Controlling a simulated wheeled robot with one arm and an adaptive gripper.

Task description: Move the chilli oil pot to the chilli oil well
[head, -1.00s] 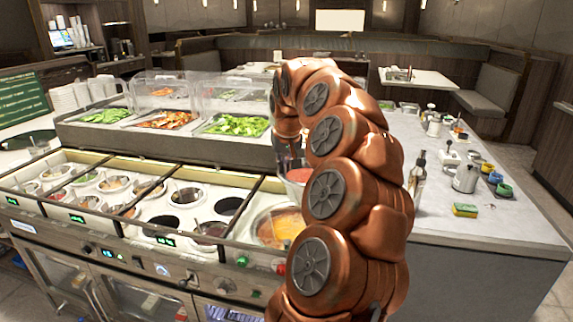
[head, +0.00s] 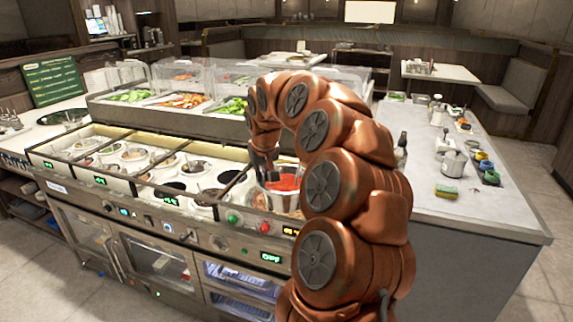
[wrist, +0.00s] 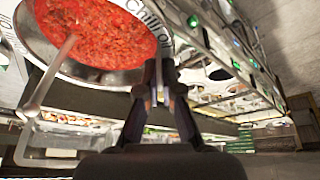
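The chilli oil pot (head: 282,199) is a round metal pot with red contents, held near the right end of the serving counter in the head view. In the wrist view the pot (wrist: 100,79) fills the upper left, with a "Chilli oil" label on its rim and a utensil handle sticking out. My gripper (wrist: 155,77) is shut on the pot's rim by the label. Dark round wells (head: 168,188) and (head: 231,177) show in the counter. I cannot read which is the chilli oil well.
Several filled pots (head: 133,154) sit in the counter's left sections. Salad trays under clear guards (head: 180,78) stand behind. A side counter at right holds a sponge (head: 446,192) and a metal jug (head: 453,163). Floor (head: 60,280) is clear in front.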

